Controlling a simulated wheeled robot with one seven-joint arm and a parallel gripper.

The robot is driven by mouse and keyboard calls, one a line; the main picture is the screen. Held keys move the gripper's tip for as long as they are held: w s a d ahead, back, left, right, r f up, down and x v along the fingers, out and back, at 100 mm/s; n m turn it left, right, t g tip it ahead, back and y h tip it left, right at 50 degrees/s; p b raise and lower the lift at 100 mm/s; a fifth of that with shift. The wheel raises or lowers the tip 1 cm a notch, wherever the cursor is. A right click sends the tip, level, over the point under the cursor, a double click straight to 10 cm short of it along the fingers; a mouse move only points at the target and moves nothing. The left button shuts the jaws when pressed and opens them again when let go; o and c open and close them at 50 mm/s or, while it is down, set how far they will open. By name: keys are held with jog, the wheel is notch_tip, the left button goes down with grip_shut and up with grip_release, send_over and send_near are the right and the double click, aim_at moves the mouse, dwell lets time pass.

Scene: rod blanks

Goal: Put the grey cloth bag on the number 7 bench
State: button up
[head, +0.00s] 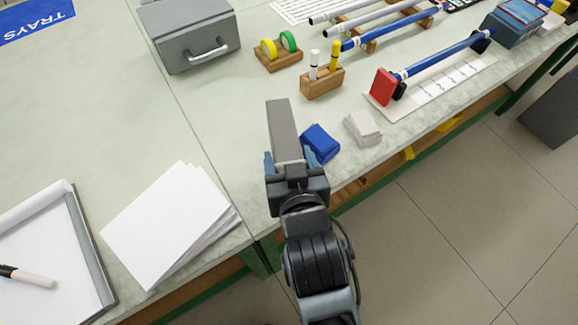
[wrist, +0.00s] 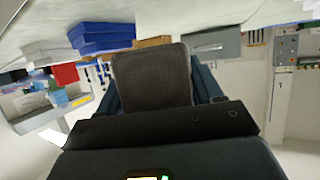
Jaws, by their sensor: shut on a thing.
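The grey cloth bag (head: 283,127) is a narrow, dark grey block in the head view, held at the end of my arm above the bench top. My gripper (head: 285,165) is shut on its near end. In the wrist view the bag (wrist: 150,80) shows a woven surface between the two fingers of my gripper (wrist: 158,92). I cannot tell its height above the bench. No number 7 shows on the pale green bench (head: 225,105), so I cannot tell which bench it is.
Near the bag are a blue block (head: 320,144) and a white block (head: 363,128). A marker holder (head: 322,84), a tape holder (head: 278,58), a grey toolbox (head: 190,35) and blue rods (head: 440,55) stand farther back. Paper sheets (head: 165,225) lie left. The bench left of the seam has bare room.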

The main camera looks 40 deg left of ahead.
jog(key=shift+f, duration=2.05)
jog(key=o, duration=1.1)
jog(key=v, duration=1.2)
